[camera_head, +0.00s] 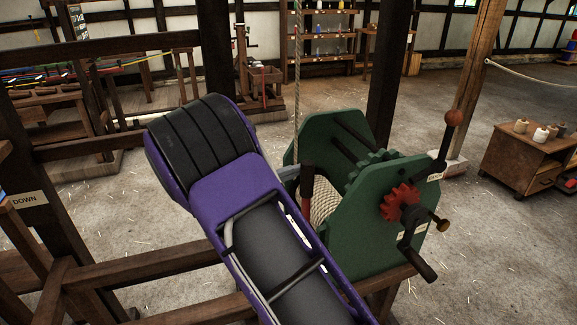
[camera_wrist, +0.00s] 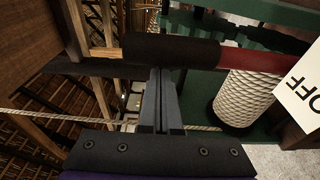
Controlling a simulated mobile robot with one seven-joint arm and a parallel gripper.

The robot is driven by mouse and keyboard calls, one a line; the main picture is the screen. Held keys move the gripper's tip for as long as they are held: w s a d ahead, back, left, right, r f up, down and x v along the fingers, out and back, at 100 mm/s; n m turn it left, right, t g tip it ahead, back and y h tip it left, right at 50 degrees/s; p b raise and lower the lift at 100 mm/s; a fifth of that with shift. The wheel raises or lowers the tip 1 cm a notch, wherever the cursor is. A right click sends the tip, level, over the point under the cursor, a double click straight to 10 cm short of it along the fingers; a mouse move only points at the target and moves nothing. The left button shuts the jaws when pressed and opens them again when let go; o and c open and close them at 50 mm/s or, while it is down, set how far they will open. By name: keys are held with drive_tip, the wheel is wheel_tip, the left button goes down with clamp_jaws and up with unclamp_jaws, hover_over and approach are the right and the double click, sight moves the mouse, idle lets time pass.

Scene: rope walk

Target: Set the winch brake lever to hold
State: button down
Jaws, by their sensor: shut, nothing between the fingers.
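The green winch (camera_head: 390,235) stands on a timber frame, with rope wound on its drum (camera_wrist: 240,98). A lever with a red shaft (camera_wrist: 250,58) and black grip (camera_wrist: 170,50) crosses the wrist view; it seems to be the upright lever (camera_head: 307,190) beside the drum in the head view. My gripper (camera_wrist: 160,72) is shut and empty, its fingertips at the edge of the black grip; I cannot tell whether they touch. In the head view my arm hides most of it. A white OFF plate (camera_wrist: 298,92) shows at the right. No hold marking is readable.
A ball-topped lever (camera_head: 453,118), red gear (camera_head: 400,202) and crank handle (camera_head: 418,265) are on the winch's right side. A rope (camera_head: 298,85) rises from the winch. Timber rails (camera_head: 150,265) and posts (camera_head: 385,80) surround it.

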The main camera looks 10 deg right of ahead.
drive_tip(key=shift+s, duration=0.3)
